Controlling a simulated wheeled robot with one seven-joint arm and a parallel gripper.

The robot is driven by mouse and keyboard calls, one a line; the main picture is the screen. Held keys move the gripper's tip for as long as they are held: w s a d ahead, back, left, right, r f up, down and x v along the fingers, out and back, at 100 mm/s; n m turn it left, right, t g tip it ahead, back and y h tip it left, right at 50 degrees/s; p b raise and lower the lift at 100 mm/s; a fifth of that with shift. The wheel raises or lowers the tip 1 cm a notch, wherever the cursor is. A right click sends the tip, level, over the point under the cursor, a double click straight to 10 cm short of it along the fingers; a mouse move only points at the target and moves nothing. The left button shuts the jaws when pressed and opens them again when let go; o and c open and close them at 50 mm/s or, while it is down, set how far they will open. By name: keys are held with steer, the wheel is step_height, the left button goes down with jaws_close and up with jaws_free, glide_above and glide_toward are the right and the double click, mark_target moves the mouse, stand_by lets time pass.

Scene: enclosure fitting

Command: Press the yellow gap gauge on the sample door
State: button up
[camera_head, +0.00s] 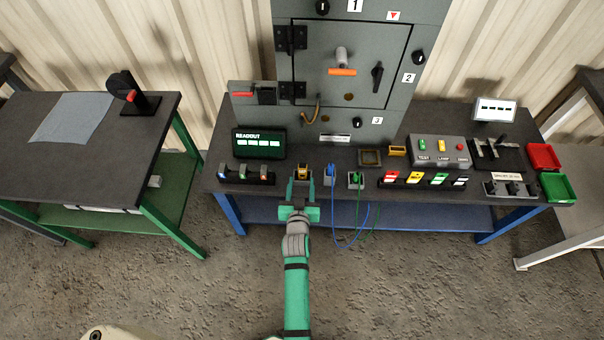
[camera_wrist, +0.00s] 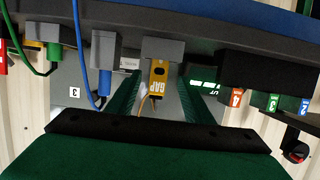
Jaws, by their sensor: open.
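The yellow gap gauge (camera_wrist: 158,75), marked GAP, sits in a grey holder (camera_wrist: 163,49) at the bench's front edge. In the head view the gauge (camera_head: 303,172) shows between my gripper's fingers. My gripper (camera_head: 303,184) is open, with one green finger on each side of the gauge; in the wrist view the gripper (camera_wrist: 163,92) shows no clear contact with it. The sample door (camera_head: 352,65) is a grey panel in the cabinet behind the bench. It looks closed and has an orange-ended handle (camera_head: 342,71) and a black latch (camera_head: 377,76).
A blue plug (camera_head: 330,172) and a green plug (camera_head: 355,179) with trailing cables stand just right of the gauge. A block with several coloured tags (camera_head: 247,174) lies left. The readout box (camera_head: 258,143) stands behind. Red (camera_head: 543,156) and green (camera_head: 557,187) trays are far right.

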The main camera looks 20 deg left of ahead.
mark_target(303, 174)
steer(key=shift+x, duration=3.3)
steer(key=shift+r, duration=0.25)
steer(key=shift+d, duration=0.1)
jaws_close()
